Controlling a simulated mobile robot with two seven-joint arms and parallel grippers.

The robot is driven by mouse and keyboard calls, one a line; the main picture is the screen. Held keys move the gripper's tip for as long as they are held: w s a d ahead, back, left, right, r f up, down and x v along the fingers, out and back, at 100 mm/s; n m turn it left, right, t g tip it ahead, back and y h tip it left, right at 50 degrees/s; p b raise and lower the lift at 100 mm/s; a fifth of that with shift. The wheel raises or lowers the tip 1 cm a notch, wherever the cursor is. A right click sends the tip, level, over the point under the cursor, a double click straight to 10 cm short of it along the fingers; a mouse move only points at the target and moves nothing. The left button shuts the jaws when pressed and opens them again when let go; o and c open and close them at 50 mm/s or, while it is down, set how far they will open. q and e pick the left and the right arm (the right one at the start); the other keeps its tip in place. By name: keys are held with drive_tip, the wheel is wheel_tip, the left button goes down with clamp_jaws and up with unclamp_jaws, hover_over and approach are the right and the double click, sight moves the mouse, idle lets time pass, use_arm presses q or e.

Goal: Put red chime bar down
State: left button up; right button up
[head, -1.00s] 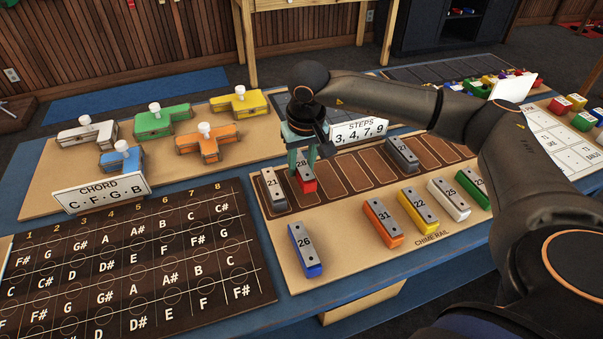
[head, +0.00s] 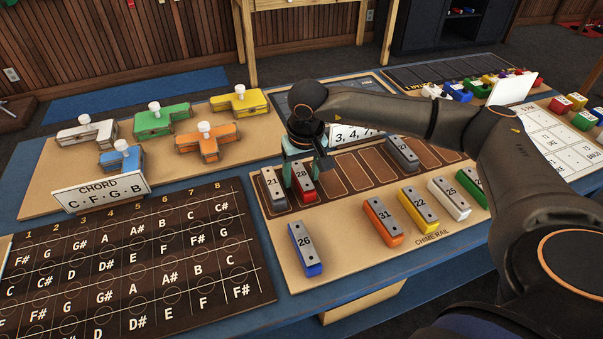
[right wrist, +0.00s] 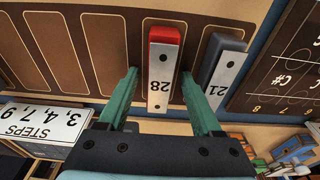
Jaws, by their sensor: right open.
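The red chime bar (head: 305,184), numbered 28, lies in a slot of the brown chime rail (head: 335,176), just right of the dark grey bar 21 (head: 271,189). My right gripper (head: 304,176) is over it and open. In the right wrist view the red bar (right wrist: 164,68) lies between the two spread green fingers of my right gripper (right wrist: 162,100), with a gap to each finger. Bar 21 (right wrist: 222,72) is close to one finger there. My left gripper is not in view.
Bar 27 (head: 403,154) sits farther right in the rail, with empty slots between. Loose bars 26 (head: 305,250), 31 (head: 383,222), 22 (head: 419,211) and 25 (head: 449,198) lie in front. The STEPS sign (head: 350,134) stands just behind the rail.

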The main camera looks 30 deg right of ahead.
sight(304, 180)
wheel_tip(304, 180, up, 12)
drive_tip(key=s, duration=0.1)
drive_tip(key=shift+s+a+p, duration=0.2)
drive_tip(key=shift+s+p, duration=0.15)
drive_tip(key=shift+p, duration=0.05)
drive_tip(key=shift+r, duration=0.1)
